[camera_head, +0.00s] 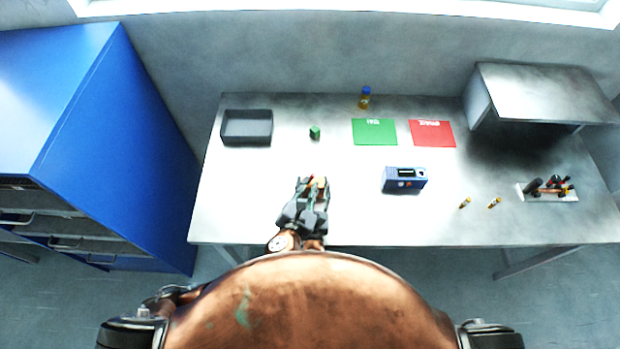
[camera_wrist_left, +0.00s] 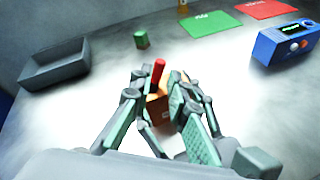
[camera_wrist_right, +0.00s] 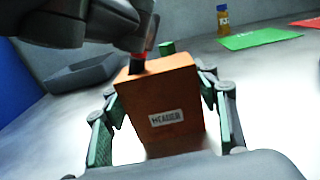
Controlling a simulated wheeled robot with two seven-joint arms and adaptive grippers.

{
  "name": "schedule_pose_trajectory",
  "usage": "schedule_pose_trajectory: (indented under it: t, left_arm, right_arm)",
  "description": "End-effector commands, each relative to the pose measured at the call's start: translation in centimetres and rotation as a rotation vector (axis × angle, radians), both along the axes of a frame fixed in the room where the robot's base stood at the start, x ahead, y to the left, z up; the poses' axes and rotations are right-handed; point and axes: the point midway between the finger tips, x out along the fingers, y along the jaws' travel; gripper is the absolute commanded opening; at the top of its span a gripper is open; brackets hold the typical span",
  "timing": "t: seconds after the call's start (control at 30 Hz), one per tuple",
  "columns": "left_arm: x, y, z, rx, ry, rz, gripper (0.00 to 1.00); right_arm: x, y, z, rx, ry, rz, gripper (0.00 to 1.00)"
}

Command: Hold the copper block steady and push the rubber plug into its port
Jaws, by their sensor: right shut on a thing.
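The copper block (camera_wrist_right: 160,105), labelled HEADER, stands between the fingers of my right gripper (camera_wrist_right: 162,88), which is shut on it. The block also shows in the left wrist view (camera_wrist_left: 157,108). The rubber plug (camera_wrist_left: 157,74) has a red upper part and stands nearly upright over the block's top. Its dark lower end (camera_wrist_right: 137,66) meets the top face near the far left edge. How deep it sits cannot be told. My left gripper (camera_head: 311,184) is at the plug from above, its fingertips apart on either side of it. In the head view the two grippers overlap.
A grey tray (camera_head: 247,141) and a green cube (camera_head: 314,133) lie farther back. Green (camera_head: 374,132) and red (camera_head: 432,133) mats, a bottle (camera_head: 365,98) and a blue device (camera_head: 404,185) are to the right. Small brass pieces (camera_head: 465,203) lie near the front. The table left of my grippers is clear.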

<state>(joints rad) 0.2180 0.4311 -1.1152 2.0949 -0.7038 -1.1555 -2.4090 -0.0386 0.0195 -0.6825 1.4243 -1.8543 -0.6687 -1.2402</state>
Motion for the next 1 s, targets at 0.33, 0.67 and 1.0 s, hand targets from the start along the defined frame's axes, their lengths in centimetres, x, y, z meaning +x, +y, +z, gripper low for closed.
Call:
schedule_pose_trajectory:
  t: [0.33,0.67,1.0]
  left_arm:
    - [4.0,-0.7,-1.8,0.001,-0.001,0.000,0.16]
    - [4.8,-0.9,-2.0,0.001,-0.002,0.000,0.16]
    - [4.7,-0.9,-2.0,0.001,-0.002,0.000,0.00]
  right_arm:
    - [0.0,0.0,0.0,0.000,0.000,0.000,0.25]
    - [0.0,0.0,0.0,0.000,0.000,0.000,0.25]
    - [0.0,0.0,0.0,0.000,0.000,0.000,0.25]
